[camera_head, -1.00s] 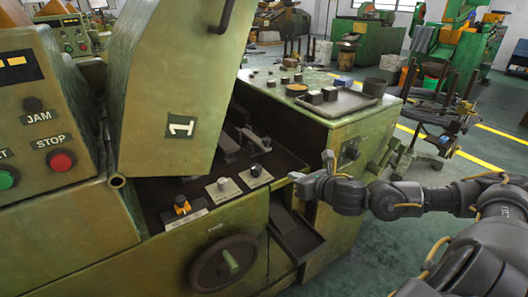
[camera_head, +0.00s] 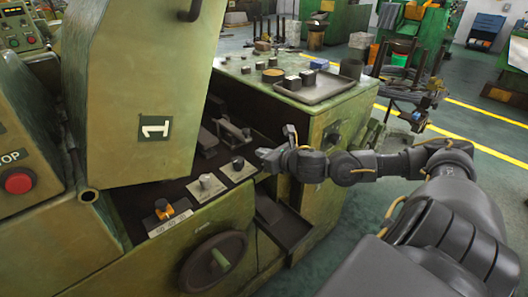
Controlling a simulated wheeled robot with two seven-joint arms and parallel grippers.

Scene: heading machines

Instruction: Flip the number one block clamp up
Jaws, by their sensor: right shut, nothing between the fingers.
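The green machine's cover (camera_head: 140,95) stands raised and carries a plate marked 1 (camera_head: 155,128). Under it, in the dark bay, are metal clamp-like levers (camera_head: 234,131), partly hidden by the cover. I cannot tell which is the number one block clamp, or whether it is up or down. On the front ledge are a black knob (camera_head: 238,163), a pale-plated knob (camera_head: 206,181) and an orange-and-black switch (camera_head: 163,209). My right gripper (camera_head: 271,150) is shut and empty, at the bay's right front edge, just right of the black knob. My left gripper is not in view.
A tray with small blocks (camera_head: 322,88) lies on the machine's top, behind my right gripper. A handwheel (camera_head: 214,262) and an open chute (camera_head: 283,220) are below the ledge. A red stop button (camera_head: 18,181) is at left.

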